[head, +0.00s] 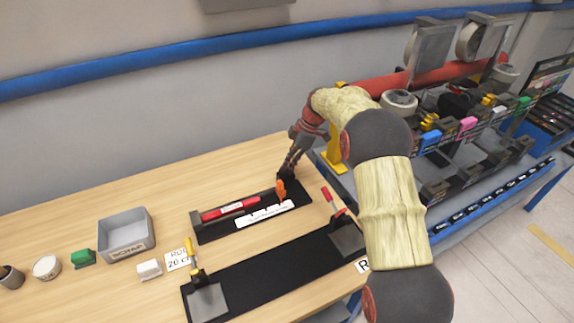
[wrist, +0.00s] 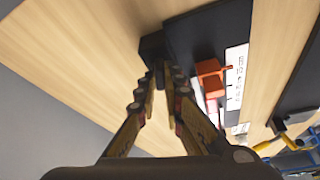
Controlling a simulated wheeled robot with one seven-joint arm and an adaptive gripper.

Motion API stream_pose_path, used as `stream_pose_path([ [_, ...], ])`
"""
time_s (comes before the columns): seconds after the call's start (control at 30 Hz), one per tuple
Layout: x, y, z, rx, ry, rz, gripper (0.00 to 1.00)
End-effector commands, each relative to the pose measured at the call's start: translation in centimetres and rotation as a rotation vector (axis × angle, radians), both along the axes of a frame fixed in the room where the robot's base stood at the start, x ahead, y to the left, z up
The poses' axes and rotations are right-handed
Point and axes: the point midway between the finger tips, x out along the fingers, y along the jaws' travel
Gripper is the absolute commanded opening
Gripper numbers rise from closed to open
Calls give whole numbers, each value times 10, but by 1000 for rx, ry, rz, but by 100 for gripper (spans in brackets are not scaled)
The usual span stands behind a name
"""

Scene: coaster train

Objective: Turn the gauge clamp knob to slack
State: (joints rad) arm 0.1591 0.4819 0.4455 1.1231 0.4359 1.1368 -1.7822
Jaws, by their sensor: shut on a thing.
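The gauge is a black base (head: 210,238) with a red rod (head: 230,209) and a white scale strip (head: 265,214). An orange clamp piece (head: 281,190) stands at its right end and also shows in the wrist view (wrist: 211,78), just right of the fingers. My gripper (head: 285,173) reaches down at that end; in the wrist view (wrist: 161,82) its fingertips close around a small dark part beside a black block (wrist: 152,47). This seems to be the clamp knob, mostly hidden by the fingers. Its turn angle cannot be read.
A longer black fixture (head: 265,270) with a yellow-handled clamp (head: 189,255) and a red-handled clamp (head: 333,201) lies in front. A grey scrap bin (head: 126,235), green block (head: 82,258) and white block (head: 149,269) stand left. The table behind the gauge is clear.

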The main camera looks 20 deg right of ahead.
Motion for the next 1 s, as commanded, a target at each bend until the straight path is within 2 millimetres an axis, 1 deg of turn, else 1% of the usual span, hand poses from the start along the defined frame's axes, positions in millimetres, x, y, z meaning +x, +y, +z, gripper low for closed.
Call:
stream_pose_path([
  [0.13,1,-1,0,-1,-1,71,0],
  [0.33,2,-1,0,-1,-2,127,0],
  [0.87,1,-1,0,-2,-1,147,0],
  [0.9,1,-1,0,-2,-1,147,11],
  [1.0,1,-1,0,-2,-1,147,17],
])
